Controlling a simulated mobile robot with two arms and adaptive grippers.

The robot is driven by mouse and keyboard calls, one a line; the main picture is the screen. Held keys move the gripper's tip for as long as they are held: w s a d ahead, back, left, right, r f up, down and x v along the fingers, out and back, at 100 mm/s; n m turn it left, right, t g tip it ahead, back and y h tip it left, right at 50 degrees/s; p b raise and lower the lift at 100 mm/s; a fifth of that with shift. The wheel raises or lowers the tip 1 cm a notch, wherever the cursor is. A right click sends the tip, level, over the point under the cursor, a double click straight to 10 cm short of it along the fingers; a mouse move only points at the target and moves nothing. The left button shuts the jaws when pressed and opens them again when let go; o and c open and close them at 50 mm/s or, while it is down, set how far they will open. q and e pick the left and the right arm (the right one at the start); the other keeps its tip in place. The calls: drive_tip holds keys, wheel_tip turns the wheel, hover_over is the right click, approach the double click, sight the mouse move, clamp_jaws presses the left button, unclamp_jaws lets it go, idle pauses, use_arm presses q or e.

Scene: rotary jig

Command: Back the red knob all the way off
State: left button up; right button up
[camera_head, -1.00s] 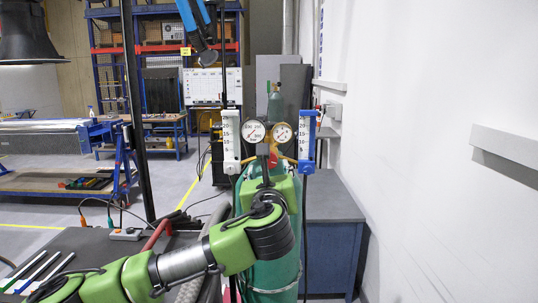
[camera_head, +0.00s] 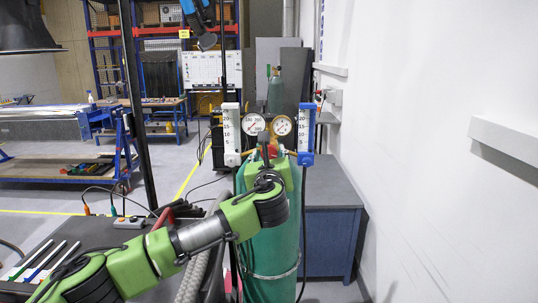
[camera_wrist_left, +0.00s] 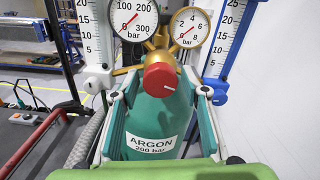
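The red knob (camera_wrist_left: 160,78) is on the front of the brass regulator (camera_wrist_left: 159,56), above a green cylinder (camera_wrist_left: 152,120) labelled ARGON. My left gripper (camera_wrist_left: 160,94) is open in the left wrist view. One finger is on each side of the knob, with a clear gap to it on both sides. In the head view my left arm reaches the cylinder (camera_head: 262,255), and my left gripper (camera_head: 268,150) is in front of the regulator; its fingertips are hard to make out there. My right gripper is not in view.
Two round gauges (camera_head: 254,123) sit above the regulator. A white flow tube (camera_head: 231,133) stands to the left and a blue-framed one (camera_head: 306,134) to the right. A grey-topped blue cabinet (camera_head: 331,240) and a white wall are on the right.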

use_arm(q)
drive_tip(key=c, duration=0.7)
drive_tip(key=shift+o, duration=0.2)
drive_tip(key=shift+f, duration=0.1)
drive_tip(key=shift+f+n+b, duration=0.2)
drive_tip(key=shift+n+b, duration=5.7)
drive_tip(key=shift+n, duration=4.7)
